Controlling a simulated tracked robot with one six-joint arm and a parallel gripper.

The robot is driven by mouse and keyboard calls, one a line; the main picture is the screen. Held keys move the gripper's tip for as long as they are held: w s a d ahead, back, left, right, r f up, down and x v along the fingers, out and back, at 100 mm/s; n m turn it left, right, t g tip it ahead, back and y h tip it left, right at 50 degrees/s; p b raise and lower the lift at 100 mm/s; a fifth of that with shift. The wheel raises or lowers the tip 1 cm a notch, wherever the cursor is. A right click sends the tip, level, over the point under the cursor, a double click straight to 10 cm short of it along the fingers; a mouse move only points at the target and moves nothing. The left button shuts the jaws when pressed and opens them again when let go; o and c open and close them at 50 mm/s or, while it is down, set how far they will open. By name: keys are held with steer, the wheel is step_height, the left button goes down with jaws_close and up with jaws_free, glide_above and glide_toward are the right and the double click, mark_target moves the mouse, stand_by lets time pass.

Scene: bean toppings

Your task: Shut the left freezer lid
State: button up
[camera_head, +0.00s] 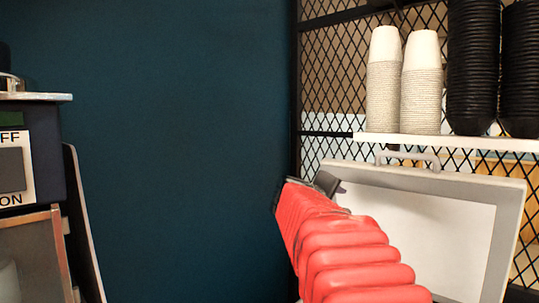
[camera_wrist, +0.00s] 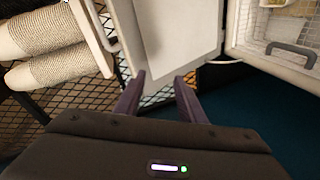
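A raised freezer lid (camera_head: 420,222) stands upright at the right of the head view, with a grey frame, a white inner panel and a grey handle (camera_head: 408,160) on its top edge. Whether it is the left lid cannot be told from this view. My gripper (camera_head: 308,184) is at the lid's left edge, partly hidden by my red arm. In the wrist view my gripper (camera_wrist: 160,78) has its two fingers apart, with a pale lid panel (camera_wrist: 175,35) just beyond the tips. Nothing is clearly held, and contact with the lid cannot be told.
A white shelf (camera_head: 440,141) with pale cup stacks (camera_head: 384,95) and black stacks (camera_head: 473,70) is above the lid, before black mesh (camera_head: 340,60). A pale-framed compartment with a dark handle (camera_wrist: 291,52) is right in the wrist view. A switch box (camera_head: 45,150) stands left.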

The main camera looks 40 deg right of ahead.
mark_target(397, 157)
steer(key=s+d+r+n+h, duration=0.1)
steer(key=d+r, duration=0.3)
steer(key=d, duration=0.6)
steer(key=s+d+r+n+g+h, duration=0.1)
steer(key=d+r+h, duration=0.3)
steer(key=d, duration=0.6)
steer(key=shift+s+d+n+g, duration=0.25)
steer(key=shift+s+n+g, duration=0.05)
steer(key=shift+s, duration=0.4)
steer(key=shift+w+d+r, duration=0.25)
steer(key=shift+w+d, duration=0.1)
steer(key=shift+d, duration=1.9)
steer(key=shift+w+d+r, duration=0.25)
steer(key=shift+w+d, duration=0.1)
steer(key=shift+d, duration=1.9)
steer(key=shift+w+d+r, duration=0.25)
steer(key=shift+w+d, duration=0.1)
steer(key=shift+d, duration=1.9)
steer(key=shift+c, duration=0.5)
jaws_close()
steer(key=shift+f, duration=0.1)
